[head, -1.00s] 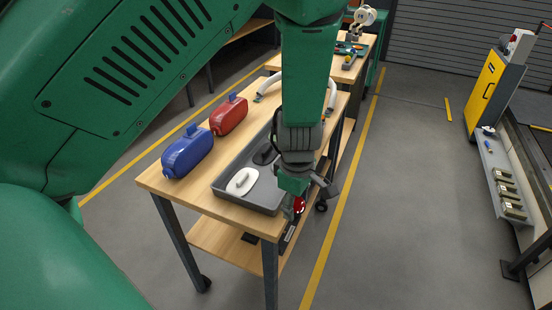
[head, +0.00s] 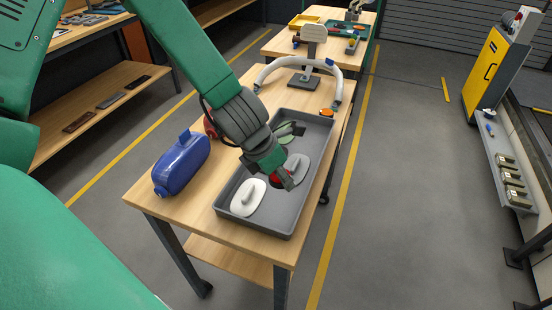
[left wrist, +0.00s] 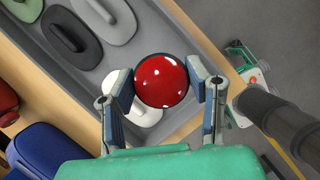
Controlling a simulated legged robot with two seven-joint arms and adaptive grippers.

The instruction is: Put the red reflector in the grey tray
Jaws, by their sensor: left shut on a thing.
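The red reflector (left wrist: 161,80) is a round red disc with a dark rim, held between the two fingers of my left gripper (left wrist: 166,90) in the left wrist view. In the head view my left gripper (head: 284,178) is over the grey tray, and a sliver of the red reflector (head: 276,181) shows beside the fingers. The grey tray (head: 279,222) lies on the wooden table. It holds a white handled piece (head: 248,197), a grey one (head: 298,166) and a green one (head: 286,131). The reflector's height above the tray floor is hard to tell. My right gripper is not in view.
A blue container (head: 181,163) stands left of the tray, with a red one (head: 209,127) partly hidden behind my arm. A white arch (head: 262,74) and an orange piece (head: 328,113) are at the tray's far end. The tray's near right floor is bare.

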